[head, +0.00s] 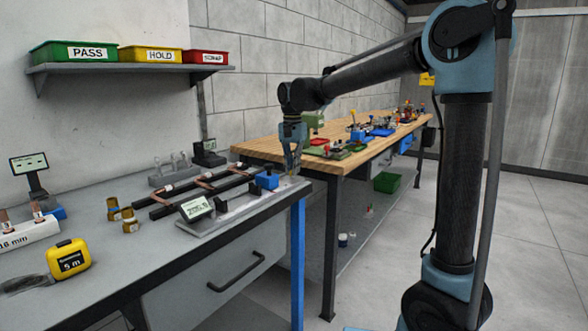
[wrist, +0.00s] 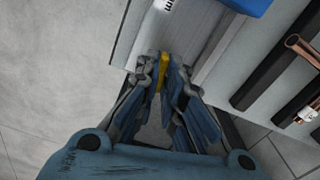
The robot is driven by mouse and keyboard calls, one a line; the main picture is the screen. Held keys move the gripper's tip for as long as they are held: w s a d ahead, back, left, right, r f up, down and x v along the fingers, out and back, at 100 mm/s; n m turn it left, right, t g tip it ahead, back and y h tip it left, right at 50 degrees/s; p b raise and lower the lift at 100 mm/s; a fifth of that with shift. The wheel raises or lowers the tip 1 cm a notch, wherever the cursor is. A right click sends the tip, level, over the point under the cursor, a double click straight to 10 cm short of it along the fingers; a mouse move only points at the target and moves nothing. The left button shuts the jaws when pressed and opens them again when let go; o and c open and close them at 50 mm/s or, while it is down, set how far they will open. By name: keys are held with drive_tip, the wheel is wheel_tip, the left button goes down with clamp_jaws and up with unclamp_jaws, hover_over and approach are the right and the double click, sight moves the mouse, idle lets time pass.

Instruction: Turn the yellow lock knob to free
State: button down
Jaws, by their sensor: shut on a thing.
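The yellow lock knob (wrist: 163,70) shows as a narrow yellow strip between my fingertips in the wrist view. My gripper (wrist: 164,78) is shut on it, pointing down at the end of a grey metal fixture (wrist: 209,52). The fingers hide much of the knob, so its turn angle cannot be told. In the head view my gripper (head: 291,171) is at the right end of the grey bench, just beyond the fixture's blue block (head: 267,181). The blue block also shows at the top of the wrist view (wrist: 247,5).
Dark rails with copper tubes (head: 205,183) lie left of the fixture. A small display (head: 195,208) stands in front. A yellow tape measure (head: 68,258) and brass pieces (head: 128,219) are farther left. A wooden bench (head: 262,150) stands behind. The floor (head: 520,240) at right is clear.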

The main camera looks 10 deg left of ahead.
drive_tip(key=n, duration=0.4)
drive_tip(key=shift+n, duration=0.3)
drive_tip(key=n, duration=0.3)
drive_tip(key=shift+n, duration=0.4)
drive_tip(key=n, duration=0.3)
drive_tip(key=shift+n, duration=2.1)
drive_tip(key=c, duration=1.7)
unclamp_jaws()
